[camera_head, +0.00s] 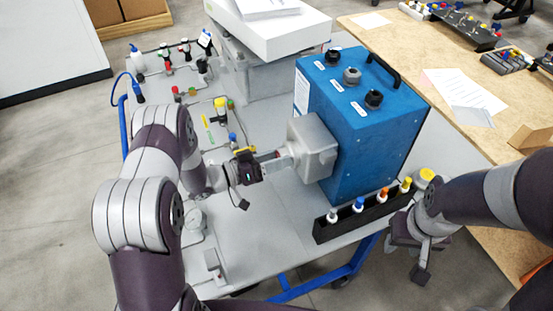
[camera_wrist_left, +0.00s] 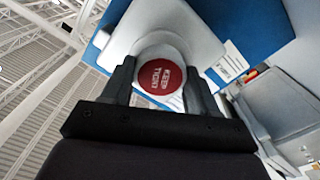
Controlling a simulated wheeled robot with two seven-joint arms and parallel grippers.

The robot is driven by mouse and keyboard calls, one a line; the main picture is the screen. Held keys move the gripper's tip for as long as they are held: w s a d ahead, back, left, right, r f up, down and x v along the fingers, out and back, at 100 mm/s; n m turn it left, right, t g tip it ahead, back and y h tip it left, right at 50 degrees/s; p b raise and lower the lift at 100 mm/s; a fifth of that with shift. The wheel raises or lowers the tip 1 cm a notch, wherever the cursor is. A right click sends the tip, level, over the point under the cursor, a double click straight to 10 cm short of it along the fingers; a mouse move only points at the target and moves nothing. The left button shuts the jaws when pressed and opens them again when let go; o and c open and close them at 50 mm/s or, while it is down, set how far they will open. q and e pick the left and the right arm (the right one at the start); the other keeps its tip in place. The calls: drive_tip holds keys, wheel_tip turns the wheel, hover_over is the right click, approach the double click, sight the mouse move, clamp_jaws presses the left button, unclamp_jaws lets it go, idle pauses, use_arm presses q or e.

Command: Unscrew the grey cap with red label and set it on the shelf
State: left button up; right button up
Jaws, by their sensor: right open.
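The grey cap with a round red label (camera_wrist_left: 162,76) faces the left wrist camera, on the grey housing (camera_head: 314,145) at the side of the blue analyser (camera_head: 350,150). My left gripper (camera_head: 276,159) points at that housing from the left. In the left wrist view its two fingers (camera_wrist_left: 163,88) stand either side of the cap, close to its edges. I cannot tell whether they press on it. The arm and fingers mostly hide the cap in the head view. My right gripper (camera_head: 415,255) is open and empty, low at the right, beside the black rack.
A black rack (camera_head: 365,216) with several coloured caps stands at the table's front right. Small parts and fittings lie on the grey table (camera_head: 265,240) at left. A white box (camera_head: 268,35) stands behind. A wooden bench (camera_head: 445,90) is at right.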

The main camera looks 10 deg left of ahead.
use_arm(q)
drive_tip(key=shift+c, duration=1.2)
drive_tip(key=n+p, duration=0.7)
drive_tip(key=n, duration=1.7)
drive_tip(key=o, duration=1.2)
